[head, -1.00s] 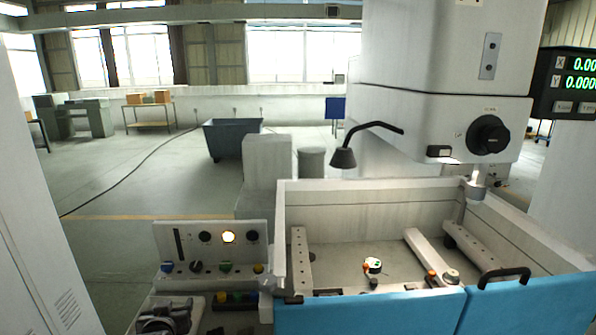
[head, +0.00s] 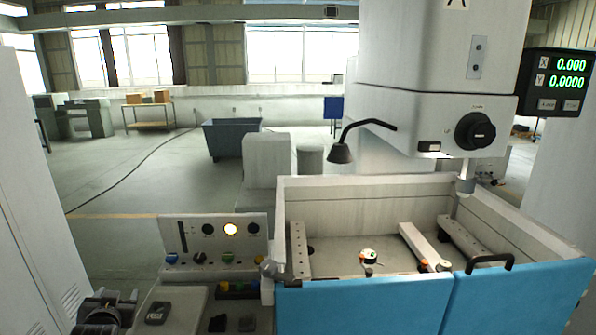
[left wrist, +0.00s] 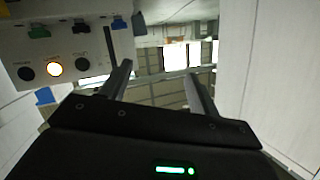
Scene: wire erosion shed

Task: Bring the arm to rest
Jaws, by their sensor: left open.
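My left gripper (head: 106,308) shows at the bottom left of the head view, dark and partly cut off by the lower edge. It is beside the left side of the control panel (head: 215,238), apart from it. In the left wrist view the two fingers of the left gripper (left wrist: 160,74) stand apart with nothing between them. The control panel with its lit lamp (left wrist: 54,69) shows at the upper left there. My right gripper is not in view.
The machine tank (head: 360,185) with blue front doors (head: 360,306) stands to the right. A dark handset-like item (head: 157,312) lies on the console. A tall pale cabinet (head: 30,240) bounds the left. Open floor (head: 110,240) lies between cabinet and console.

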